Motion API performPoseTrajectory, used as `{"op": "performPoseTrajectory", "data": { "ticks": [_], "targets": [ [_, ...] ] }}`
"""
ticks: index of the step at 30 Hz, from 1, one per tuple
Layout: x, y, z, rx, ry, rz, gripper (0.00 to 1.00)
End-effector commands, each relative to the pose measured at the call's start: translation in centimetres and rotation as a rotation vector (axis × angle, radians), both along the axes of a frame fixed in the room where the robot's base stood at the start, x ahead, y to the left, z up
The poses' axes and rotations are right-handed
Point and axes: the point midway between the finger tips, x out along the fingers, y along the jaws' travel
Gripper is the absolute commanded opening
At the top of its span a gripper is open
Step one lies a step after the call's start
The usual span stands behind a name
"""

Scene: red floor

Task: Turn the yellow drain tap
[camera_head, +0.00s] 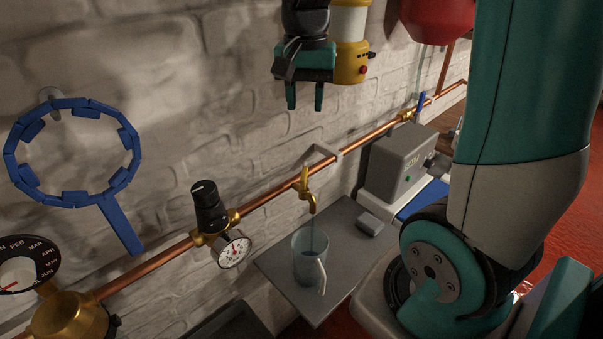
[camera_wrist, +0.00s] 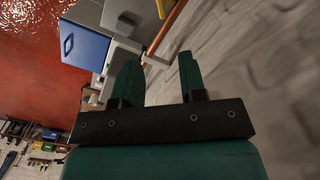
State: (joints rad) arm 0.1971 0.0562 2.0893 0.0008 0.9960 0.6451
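The yellow drain tap (camera_head: 306,192) hangs from the copper pipe, its lever upright and its spout pointing down. A clear jug (camera_head: 309,262) with a pale handle stands beneath it on a grey shelf. A thin line, perhaps water, runs from the spout into the jug. My gripper (camera_head: 305,97) is above the tap, well clear of it, with its fingers pointing down. It is open and empty. In the wrist view its two fingers (camera_wrist: 160,78) are apart with nothing between them. I cannot make out the tap in the wrist view.
The copper pipe (camera_head: 268,195) runs along the white brick wall. A black-capped valve with a gauge (camera_head: 234,249) is left of the tap. A grey box (camera_head: 402,160) stands to the right. A blue ring (camera_head: 70,199) hangs at left. A yellow device (camera_head: 351,62) is beside my gripper.

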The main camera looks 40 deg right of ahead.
Motion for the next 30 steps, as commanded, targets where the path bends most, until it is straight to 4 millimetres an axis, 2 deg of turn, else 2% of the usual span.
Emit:
{"op": "performPoseTrajectory", "data": {
  "ticks": [5, 15, 21, 25, 30],
  "targets": [
    [-0.1, 0.1, -2.8, 0.000, 0.008, -0.002, 0.38],
    [-0.1, 0.2, -10.6, 0.002, 0.008, 0.004, 0.38],
    [-0.1, 0.2, -14.4, 0.002, 0.006, 0.004, 0.38],
    [-0.1, 0.2, -16.0, 0.001, 0.003, 0.005, 0.38],
    [-0.1, 0.2, -16.9, 0.001, 0.001, 0.005, 0.38]
  ]
}}
